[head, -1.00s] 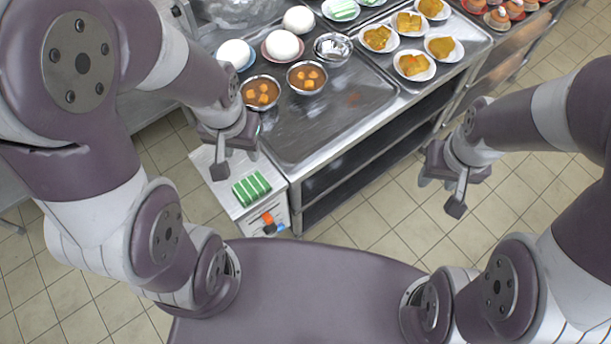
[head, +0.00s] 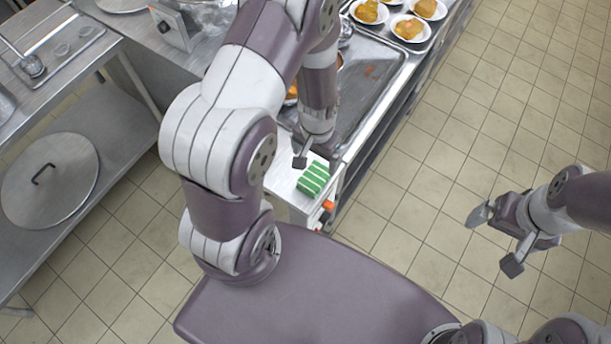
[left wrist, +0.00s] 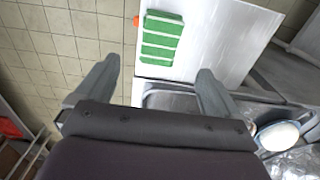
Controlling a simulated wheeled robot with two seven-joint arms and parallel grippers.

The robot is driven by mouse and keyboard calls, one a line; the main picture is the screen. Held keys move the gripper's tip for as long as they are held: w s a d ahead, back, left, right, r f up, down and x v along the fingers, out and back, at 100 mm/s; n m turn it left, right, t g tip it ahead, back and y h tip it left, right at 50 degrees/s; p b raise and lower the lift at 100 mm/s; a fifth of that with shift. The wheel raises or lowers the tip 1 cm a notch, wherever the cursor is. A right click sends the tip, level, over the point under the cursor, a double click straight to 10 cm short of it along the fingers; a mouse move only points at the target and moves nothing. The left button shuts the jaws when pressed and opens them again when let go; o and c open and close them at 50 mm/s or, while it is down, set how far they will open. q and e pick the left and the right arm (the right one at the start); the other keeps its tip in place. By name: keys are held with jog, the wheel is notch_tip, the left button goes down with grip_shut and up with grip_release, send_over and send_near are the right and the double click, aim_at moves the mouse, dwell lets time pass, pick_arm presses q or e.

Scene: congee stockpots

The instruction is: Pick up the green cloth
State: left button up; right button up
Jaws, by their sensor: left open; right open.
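The green cloth (head: 314,178), folded with white stripes, lies on a small white cabinet top (head: 288,188) beside the steel counter. It also shows in the left wrist view (left wrist: 162,39), ahead of and between the fingers. My left gripper (head: 316,161) is open and empty, close to the cloth at its far side in the head view. In the left wrist view (left wrist: 155,85) its fingers are spread and apart from the cloth. My right gripper (head: 492,243) is open and empty over the tiled floor at the right.
A steel tray counter (head: 365,85) adjoins the cabinet, with white plates of orange food (head: 409,28) at its far end. Bowls are partly hidden behind my left arm. A steel table with a round lid (head: 50,180) on its lower shelf stands at left. Tiled floor is open at right.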

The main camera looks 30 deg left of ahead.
aim_at(315, 175)
pick_arm(q)
jog(key=f, duration=0.1)
jog(key=d+f, duration=0.1)
jog(key=f, duration=0.1)
jog(key=shift+w+d+f, duration=0.25)
jog(key=shift+w+f, duration=0.05)
jog(key=shift+f, duration=0.05)
jog(key=f, duration=0.1)
jog(key=s+a+f+p, duration=0.1)
jog(key=f, duration=0.1)
jog(key=shift+a+f, duration=0.1)
jog(key=shift+a, duration=0.05)
jog(key=f, duration=0.3)
jog(key=shift+w, duration=0.35)
jog(key=shift+w+f, duration=0.1)
jog(key=shift+f, duration=0.1)
jog(key=shift+r, duration=0.1)
jog(key=shift+s, duration=0.25)
jog(key=c, duration=0.5)
jog(key=shift+a, duration=0.1)
jog(key=c, duration=0.5)
jog(key=shift+w, duration=0.1)
jog(key=shift+c, duration=0.7)
pick_arm(e)
jog(key=shift+s+d+r, duration=0.1)
jog(key=shift+d+r, duration=0.3)
jog(key=shift+r, duration=0.15)
